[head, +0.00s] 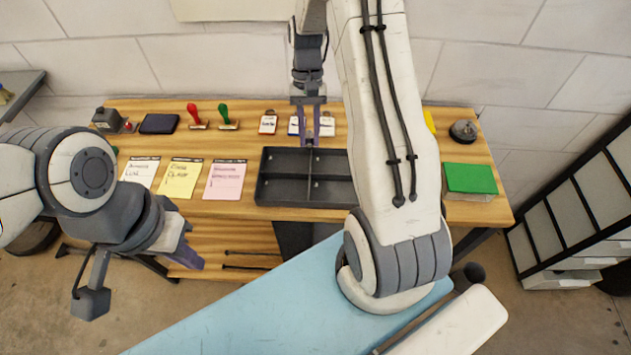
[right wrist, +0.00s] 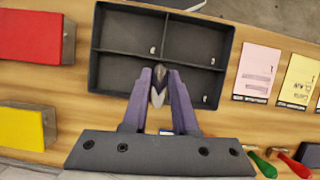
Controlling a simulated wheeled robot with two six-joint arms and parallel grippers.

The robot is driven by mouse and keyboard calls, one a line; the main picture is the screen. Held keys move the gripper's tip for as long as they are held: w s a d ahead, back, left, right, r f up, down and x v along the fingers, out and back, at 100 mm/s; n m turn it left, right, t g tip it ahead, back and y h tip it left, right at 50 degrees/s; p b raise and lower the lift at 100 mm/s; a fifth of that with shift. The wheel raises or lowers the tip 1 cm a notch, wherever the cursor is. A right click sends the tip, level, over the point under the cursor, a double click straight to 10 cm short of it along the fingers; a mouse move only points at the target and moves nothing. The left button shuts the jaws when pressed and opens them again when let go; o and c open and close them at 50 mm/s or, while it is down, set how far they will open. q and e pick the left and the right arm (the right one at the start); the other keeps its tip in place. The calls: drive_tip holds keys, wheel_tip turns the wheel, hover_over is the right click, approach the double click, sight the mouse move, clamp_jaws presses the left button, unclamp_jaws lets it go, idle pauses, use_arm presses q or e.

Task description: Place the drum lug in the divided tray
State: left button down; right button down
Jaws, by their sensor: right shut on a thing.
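The drum lug (right wrist: 158,90) is a small silvery piece held between the fingertips of my right gripper (right wrist: 159,84). In the head view my right gripper (head: 309,138) points down at the back edge of the divided tray (head: 262,178). The right wrist view shows the dark tray (right wrist: 93,60) with crossing dividers, and the lug appears over it near the middle divider. I cannot tell the lug's height above the tray. Small pale spots show in several compartments. My left gripper (head: 187,255) hangs in front of the table at the left, its jaw opening unclear.
Pink (head: 225,180), yellow (head: 182,178) and white note cards lie left of the tray. Red and green stamps (head: 224,117) and small tags stand behind. A red box (right wrist: 30,36) and a yellow box (right wrist: 22,127) sit beside the tray. A green-topped box (head: 470,179) is at the right.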

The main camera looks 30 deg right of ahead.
drive_tip(key=shift+s+d+r+m, duration=0.1)
drive_tip(key=shift+d+r+m, duration=0.15)
drive_tip(key=shift+d+m, duration=0.05)
drive_tip(key=p, duration=0.4)
hover_over(282, 198)
drive_tip(key=w+d, duration=0.1)
wheel_tip(282, 198, down, 6)
drive_tip(key=shift+f, duration=0.25)
wheel_tip(282, 198, down, 4)
drive_tip(key=shift+r+p, duration=0.15)
drive_tip(key=shift+p, duration=0.7)
drive_tip(key=shift+w+f, duration=0.1)
drive_tip(key=shift+f, duration=0.1)
drive_tip(key=shift+f, duration=0.2)
drive_tip(key=c, duration=0.7)
unclamp_jaws()
drive_tip(key=shift+r, duration=0.1)
